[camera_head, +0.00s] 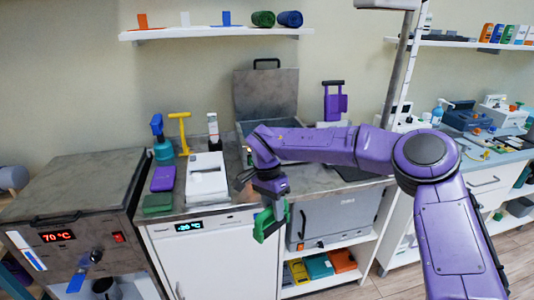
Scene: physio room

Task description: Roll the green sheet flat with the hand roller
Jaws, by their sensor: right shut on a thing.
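My right gripper (272,196) is in front of the counter's front edge, pointing down. It is shut on a green, frame-shaped thing (261,226), which hangs below it in front of the white cabinet; it may be the hand roller, but I cannot tell for sure. No spread-out green sheet is clear to see. A small dark green flat block (157,204) lies at the counter's front left, apart from the gripper; I cannot tell whether it is the sheet. My left gripper is not in view.
A purple block (162,179), a white device (206,178), a yellow T-handled tool (181,132) and a blue-topped bottle (161,143) stand on the counter. An open-lidded metal basin (265,95) is behind my arm. A heater box (70,185) reading 70 °C stands left.

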